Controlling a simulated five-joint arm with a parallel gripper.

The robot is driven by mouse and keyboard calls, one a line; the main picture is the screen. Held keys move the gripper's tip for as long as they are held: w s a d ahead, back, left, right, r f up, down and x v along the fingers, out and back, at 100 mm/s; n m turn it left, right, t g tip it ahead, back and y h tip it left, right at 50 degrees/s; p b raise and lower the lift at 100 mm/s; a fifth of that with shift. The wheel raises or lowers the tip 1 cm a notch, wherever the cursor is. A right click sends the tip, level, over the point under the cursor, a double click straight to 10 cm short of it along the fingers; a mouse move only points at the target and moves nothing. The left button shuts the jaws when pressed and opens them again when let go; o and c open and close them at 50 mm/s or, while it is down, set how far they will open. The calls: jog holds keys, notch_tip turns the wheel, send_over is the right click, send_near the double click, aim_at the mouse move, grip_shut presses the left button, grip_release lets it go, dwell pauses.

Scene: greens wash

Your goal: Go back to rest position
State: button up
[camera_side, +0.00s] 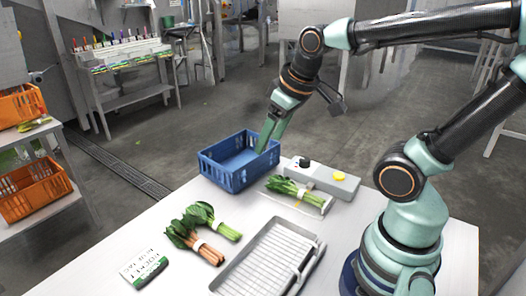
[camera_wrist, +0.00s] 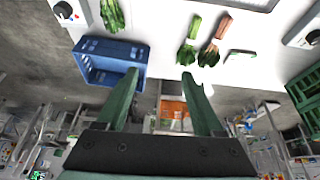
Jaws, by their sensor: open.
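My gripper (camera_side: 270,135) is open, with nothing between its fingers. In the side view its fingertips overlap the back right corner of the blue crate (camera_side: 256,172); whether they touch it I cannot tell. The wrist view shows the spread fingers (camera_wrist: 160,75), with the blue crate (camera_wrist: 120,52) by the left fingertip. The crate's visible inside looks empty. A banded bunch of greens (camera_side: 285,186) lies right of the crate on the white table (camera_side: 180,272). Leafy greens (camera_side: 225,230) and a bunch with orange-brown stems (camera_side: 208,252) lie nearer the front.
A wire-bottomed tray (camera_side: 265,262) and a printed card (camera_side: 143,268) lie at the front. Orange crates (camera_side: 32,188) stand on a rack at left.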

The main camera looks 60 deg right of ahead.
jog(key=shift+s+a+r+t, duration=0.2)
jog(key=shift+a+r, duration=0.15)
jog(key=shift+a, duration=0.25)
jog(key=shift+s+a+r+t, duration=0.2)
jog(key=shift+a+r, duration=0.1)
jog(key=shift+a, duration=0.3)
